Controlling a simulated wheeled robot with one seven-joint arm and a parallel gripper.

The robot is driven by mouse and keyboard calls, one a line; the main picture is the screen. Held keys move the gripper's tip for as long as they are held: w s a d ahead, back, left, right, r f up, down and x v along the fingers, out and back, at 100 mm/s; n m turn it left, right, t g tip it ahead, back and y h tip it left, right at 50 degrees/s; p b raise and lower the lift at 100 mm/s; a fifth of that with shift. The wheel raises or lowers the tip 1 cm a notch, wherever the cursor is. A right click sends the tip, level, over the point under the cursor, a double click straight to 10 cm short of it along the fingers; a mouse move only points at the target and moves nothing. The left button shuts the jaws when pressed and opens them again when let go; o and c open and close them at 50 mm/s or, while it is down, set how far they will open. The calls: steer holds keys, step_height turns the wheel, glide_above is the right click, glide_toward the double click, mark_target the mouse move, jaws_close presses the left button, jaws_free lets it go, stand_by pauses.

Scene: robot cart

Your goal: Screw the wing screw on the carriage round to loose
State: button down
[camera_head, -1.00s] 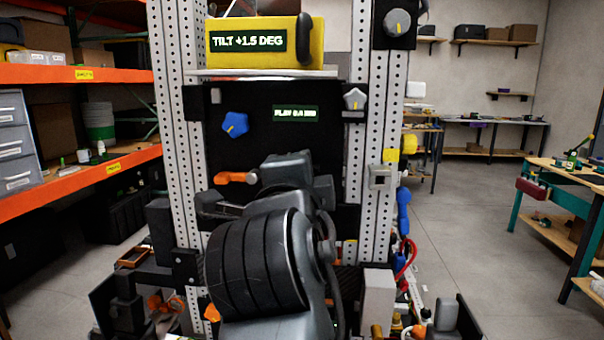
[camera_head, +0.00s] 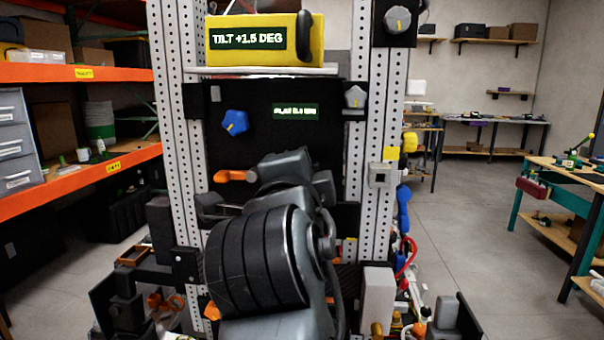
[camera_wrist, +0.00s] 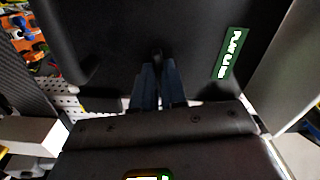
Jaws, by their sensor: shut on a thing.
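The carriage (camera_head: 270,150) is a black plate between two perforated uprights in the head view, with a small green play display (camera_head: 296,111). The carriage also fills much of the wrist view (camera_wrist: 110,40), its display (camera_wrist: 230,54) at the right. My gripper (camera_wrist: 158,72) is against its face, the fingers close together on a small dark piece, the wing screw (camera_wrist: 157,52). Most of the screw is hidden between the fingers, so its turn cannot be read. In the head view my own arm covers the screw and the fingertips.
A yellow tilt box (camera_head: 265,55) stands above.

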steer(key=n, duration=0.3)
steer(key=shift+n, duration=0.4)
steer(key=n, duration=0.4)
steer(key=shift+n+p, duration=0.3)
steer(key=n+p, duration=0.1)
steer(key=n, duration=0.2)
steer(key=shift+n, duration=0.3)
steer(key=n+p, duration=0.2)
steer(key=n, duration=0.2)
steer(key=shift+n+p, duration=0.3)
steer(key=shift+p, duration=0.05)
steer(key=n+p, duration=0.2)
steer(key=n, duration=0.1)
steer(key=shift+n, duration=0.3)
steer(key=n+p, duration=0.3)
steer(key=n, duration=0.1)
steer(key=shift+n, duration=0.3)
steer(key=n, duration=0.4)
steer(key=shift+f+p, duration=0.1)
steer(key=shift+p, duration=0.25)
steer(key=shift+n, duration=2.1)
